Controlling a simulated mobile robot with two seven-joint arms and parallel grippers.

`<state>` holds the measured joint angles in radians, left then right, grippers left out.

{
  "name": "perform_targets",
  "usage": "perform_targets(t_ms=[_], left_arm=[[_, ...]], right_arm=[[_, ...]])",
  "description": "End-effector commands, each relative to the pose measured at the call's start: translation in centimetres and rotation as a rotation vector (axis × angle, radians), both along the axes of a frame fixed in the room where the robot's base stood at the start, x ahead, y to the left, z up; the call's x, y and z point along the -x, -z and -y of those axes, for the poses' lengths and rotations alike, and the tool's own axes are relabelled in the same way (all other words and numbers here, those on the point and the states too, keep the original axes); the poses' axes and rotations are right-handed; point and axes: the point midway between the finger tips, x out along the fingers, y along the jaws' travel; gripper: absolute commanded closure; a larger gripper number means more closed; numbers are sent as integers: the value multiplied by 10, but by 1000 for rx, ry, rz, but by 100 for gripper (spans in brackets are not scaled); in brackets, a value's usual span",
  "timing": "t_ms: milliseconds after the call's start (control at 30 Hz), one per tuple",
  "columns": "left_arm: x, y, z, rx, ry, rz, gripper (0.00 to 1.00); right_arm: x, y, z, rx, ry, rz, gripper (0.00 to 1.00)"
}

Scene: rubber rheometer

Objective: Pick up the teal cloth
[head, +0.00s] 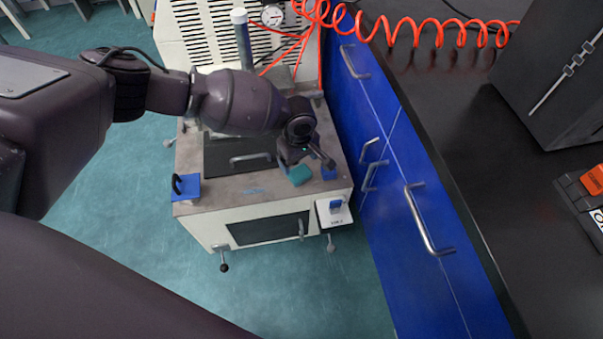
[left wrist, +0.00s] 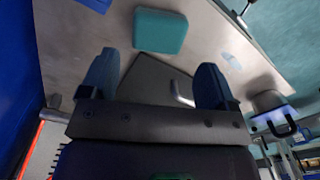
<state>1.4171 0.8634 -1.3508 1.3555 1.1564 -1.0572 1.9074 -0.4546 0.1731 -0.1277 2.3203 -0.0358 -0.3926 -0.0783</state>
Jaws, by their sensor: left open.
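The teal cloth (head: 300,175) is a small folded pad lying flat on the grey top of the machine (head: 225,195), near its front edge. It also shows in the left wrist view (left wrist: 160,31), beyond the fingers. My left gripper (head: 309,161) is open just behind and above the cloth, close to it in the head view. Its two blue-grey fingers (left wrist: 157,75) are spread apart in the left wrist view, with nothing between them. The cloth appears apart from the fingers. My right gripper is not seen.
A blue block (head: 328,173) sits just right of the cloth. A blue handled piece (head: 188,188) stands at the top's left corner. Blue cabinets (head: 375,150) with metal handles border the right side.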

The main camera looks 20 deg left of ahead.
Motion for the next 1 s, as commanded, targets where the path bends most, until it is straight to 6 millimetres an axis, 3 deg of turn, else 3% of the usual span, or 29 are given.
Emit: perform_targets(t_ms=[33, 233, 400, 500, 900, 1000], left_arm=[[2, 13, 0, 0, 1, -7, 18], [1, 25, 1, 1, 1, -3, 18], [3, 50, 1, 0, 2, -9, 18], [3, 62, 2, -1, 3, -9, 18], [-1, 65, 2, 1, 1, 3, 18], [-1, 65, 2, 1, 1, 3, 33]], right_arm=[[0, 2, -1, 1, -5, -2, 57], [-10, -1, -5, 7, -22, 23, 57], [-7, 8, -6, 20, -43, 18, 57], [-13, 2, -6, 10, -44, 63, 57], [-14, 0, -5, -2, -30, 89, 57], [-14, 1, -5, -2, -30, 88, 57]])
